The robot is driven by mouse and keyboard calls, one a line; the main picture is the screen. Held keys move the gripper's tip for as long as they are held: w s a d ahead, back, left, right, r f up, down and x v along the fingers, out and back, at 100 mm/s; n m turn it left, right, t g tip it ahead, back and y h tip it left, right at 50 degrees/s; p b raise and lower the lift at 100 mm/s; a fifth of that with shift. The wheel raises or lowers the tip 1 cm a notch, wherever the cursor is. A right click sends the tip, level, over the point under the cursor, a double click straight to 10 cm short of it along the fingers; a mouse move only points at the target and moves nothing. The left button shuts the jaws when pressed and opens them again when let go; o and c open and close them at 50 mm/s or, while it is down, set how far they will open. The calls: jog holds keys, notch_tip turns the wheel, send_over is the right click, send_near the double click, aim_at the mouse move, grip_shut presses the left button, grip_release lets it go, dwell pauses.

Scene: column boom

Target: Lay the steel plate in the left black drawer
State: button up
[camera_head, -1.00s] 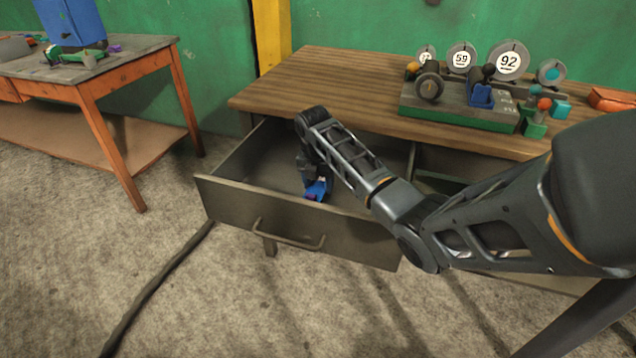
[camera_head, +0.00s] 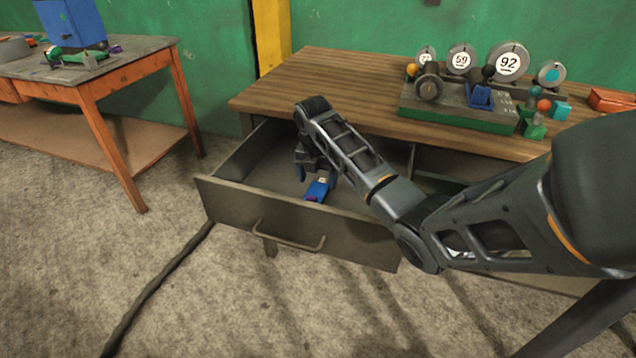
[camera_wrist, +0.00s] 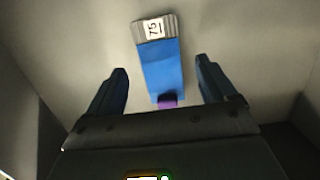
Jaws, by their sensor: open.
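The left drawer (camera_head: 290,218) is pulled out below the wooden bench top. A flat blue piece (camera_head: 317,190) lies on its floor, and it also shows in the wrist view (camera_wrist: 161,68). It has a grey ribbed end with a white number label and a small purple tip. It appears to be the steel plate, though only the end looks metallic. My gripper (camera_head: 316,174) is inside the drawer opening, above the piece. In the wrist view my gripper's fingers are open, one on each side of the blue body, with clear gaps.
The wooden bench top (camera_head: 330,85) carries a rack (camera_head: 455,113) with numbered round discs at the right. A divider stands right of the left drawer. An orange-legged table (camera_head: 110,85) stands at the left. A dark cable (camera_head: 165,280) lies on the floor. The drawer floor around the piece is mostly clear.

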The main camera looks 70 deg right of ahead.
notch_tip(320, 180, up, 9)
jog(key=a, duration=0.1)
jog(key=shift+a, duration=0.15)
jog(key=shift+c, duration=0.2)
dwell(1.1)
